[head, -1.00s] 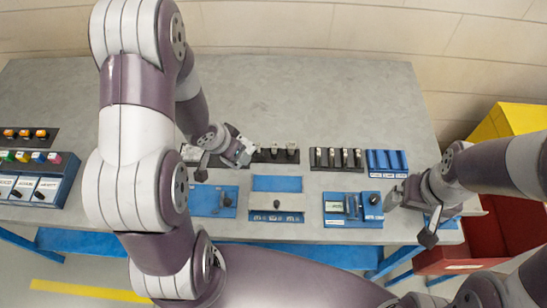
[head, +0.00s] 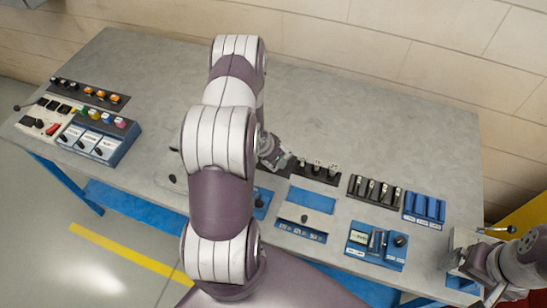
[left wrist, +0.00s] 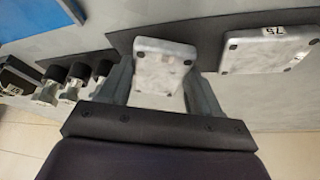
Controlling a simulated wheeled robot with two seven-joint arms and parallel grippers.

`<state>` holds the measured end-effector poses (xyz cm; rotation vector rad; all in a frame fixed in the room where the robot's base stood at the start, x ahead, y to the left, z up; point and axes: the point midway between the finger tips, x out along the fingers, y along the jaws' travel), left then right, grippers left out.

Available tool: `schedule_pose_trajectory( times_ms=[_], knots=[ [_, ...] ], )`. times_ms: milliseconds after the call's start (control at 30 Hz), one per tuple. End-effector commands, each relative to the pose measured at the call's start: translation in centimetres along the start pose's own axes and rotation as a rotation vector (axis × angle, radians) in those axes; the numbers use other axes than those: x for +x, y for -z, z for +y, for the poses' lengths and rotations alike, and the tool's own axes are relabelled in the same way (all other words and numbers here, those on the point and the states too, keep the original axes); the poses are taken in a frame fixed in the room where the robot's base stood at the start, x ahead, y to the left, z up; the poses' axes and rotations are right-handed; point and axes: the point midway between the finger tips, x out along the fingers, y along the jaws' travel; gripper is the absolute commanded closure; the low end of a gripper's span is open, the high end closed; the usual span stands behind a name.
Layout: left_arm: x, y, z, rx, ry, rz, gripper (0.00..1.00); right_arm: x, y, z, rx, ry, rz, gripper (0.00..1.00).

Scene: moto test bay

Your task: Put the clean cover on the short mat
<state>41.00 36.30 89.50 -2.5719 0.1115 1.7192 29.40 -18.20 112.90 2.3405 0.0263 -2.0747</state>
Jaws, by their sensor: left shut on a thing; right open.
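A small pale grey metal cover (left wrist: 165,66) with dark corner dots sits between the two fingers of my left gripper (left wrist: 160,85) in the left wrist view. The left gripper is shut on it, over or on a black mat (left wrist: 206,22); whether the cover touches the mat, I cannot tell. A second grey cover (left wrist: 268,48) with a number label lies to its right. In the head view my left gripper (head: 277,158) is over the table's middle, partly hidden by my arm. My right gripper (head: 462,255) is open at the table's right end. I cannot tell which mat is the short one.
Several black-handled parts (left wrist: 72,82) stand left of the gripper. The grey table (head: 370,120) is bare behind. A black holder (head: 374,190), a blue rack (head: 424,208) and a blue device (head: 376,246) stand to the right. Switch panels (head: 98,138) are at the left end.

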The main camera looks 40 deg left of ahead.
Motion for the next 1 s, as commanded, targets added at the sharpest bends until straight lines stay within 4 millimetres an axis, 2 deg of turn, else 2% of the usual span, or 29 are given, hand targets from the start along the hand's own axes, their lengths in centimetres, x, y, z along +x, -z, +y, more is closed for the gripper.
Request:
schedule_pose_trajectory(
  times_ms=[100,467,500,567,600,1000],
  knots=[
    [1.4,-0.5,0.0,0.000,0.000,0.001,0.72,-0.1,0.0,0.0,0.000,0.000,0.000,0.05],
    [1.9,-0.7,0.0,0.000,0.001,0.001,0.72,0.3,0.0,0.0,0.000,0.000,0.000,0.05],
    [1.9,-0.7,0.0,0.000,0.001,0.001,0.33,0.3,0.0,0.0,0.000,0.000,0.000,0.05],
    [1.9,-0.7,0.0,0.000,0.001,0.001,0.14,0.2,0.0,0.0,0.000,0.000,0.000,0.05],
    [1.9,-0.7,0.0,0.000,0.001,0.001,0.11,0.2,0.0,0.0,0.000,0.000,0.000,0.05],
    [1.8,-0.7,0.1,0.001,-0.001,0.000,0.11,0.2,0.0,0.0,0.000,0.000,0.000,0.05]
  ],
)
